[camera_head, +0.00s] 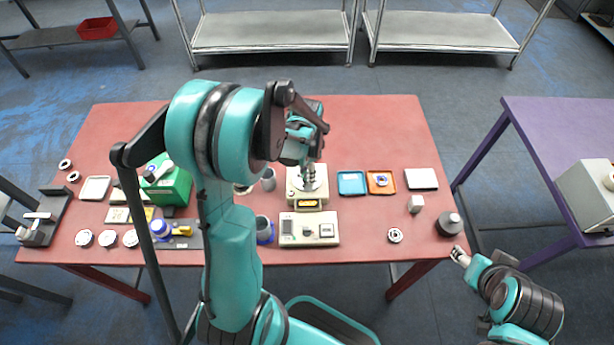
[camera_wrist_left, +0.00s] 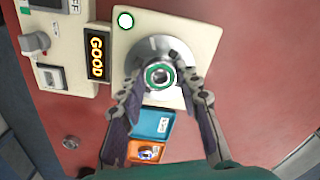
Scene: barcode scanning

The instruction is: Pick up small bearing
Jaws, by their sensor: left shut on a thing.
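A small bearing (camera_wrist_left: 160,76) with a green ring shows in the left wrist view over the round metal plate (camera_wrist_left: 150,50) of a cream device. My left gripper (camera_wrist_left: 162,82) is shut on this bearing, one finger at each side. Whether the bearing touches the plate cannot be told. The device's display (camera_wrist_left: 96,57) reads GOOD and a green light (camera_wrist_left: 125,20) glows beside it. In the head view my left gripper (camera_head: 309,184) points down at the device (camera_head: 300,195), and the bearing is too small to make out. My right gripper (camera_head: 459,254) is near the table's front right corner; its opening is unclear.
A blue tray (camera_head: 351,194) and an orange tray (camera_head: 369,190) holding a bearing (camera_head: 382,180) lie right of the device. Another bearing (camera_head: 395,235) lies near the front edge. A green box (camera_head: 172,190) and several parts crowd the left. The table's back right is clear.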

